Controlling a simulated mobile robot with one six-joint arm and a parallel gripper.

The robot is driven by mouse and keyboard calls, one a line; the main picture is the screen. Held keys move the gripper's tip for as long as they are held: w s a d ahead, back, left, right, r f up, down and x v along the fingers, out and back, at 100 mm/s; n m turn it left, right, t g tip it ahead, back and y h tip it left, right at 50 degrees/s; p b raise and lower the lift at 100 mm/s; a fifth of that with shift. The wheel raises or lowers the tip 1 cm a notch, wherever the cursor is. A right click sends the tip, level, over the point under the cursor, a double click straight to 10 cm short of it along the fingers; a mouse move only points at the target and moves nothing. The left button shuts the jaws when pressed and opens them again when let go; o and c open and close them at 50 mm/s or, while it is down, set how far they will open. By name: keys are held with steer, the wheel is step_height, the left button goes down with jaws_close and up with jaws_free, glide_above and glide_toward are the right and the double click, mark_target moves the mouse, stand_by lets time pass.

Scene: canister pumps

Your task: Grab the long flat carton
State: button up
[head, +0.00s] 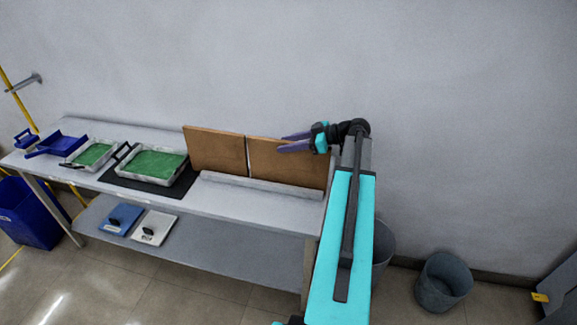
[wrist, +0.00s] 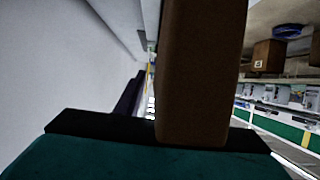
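Two flat brown cartons stand on edge side by side at the back of the grey table in the head view, the left one (head: 214,150) and the right one (head: 280,163). My gripper (head: 287,143) is at the top edge of the right carton, its two purple fingers spread and pointing left. In the wrist view, a brown carton (wrist: 200,70) fills the middle, seen close and edge-on. One dark finger (wrist: 128,97) shows to its left with a narrow gap between them. The other finger is hidden there, and contact cannot be told.
A pale bar (head: 255,187) lies in front of the cartons on the table (head: 225,202). Green-filled trays (head: 155,163) and blue items stand to the left. The wall (head: 420,110) is close behind. Grey bins (head: 443,284) stand on the floor at right.

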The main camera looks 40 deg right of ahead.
stand_by(0.3)
jaws_close()
steer(key=shift+r, duration=0.15)
step_height(320, 180, up, 28)
steer(key=b, duration=0.6)
stand_by(0.7)
stand_by(0.5)
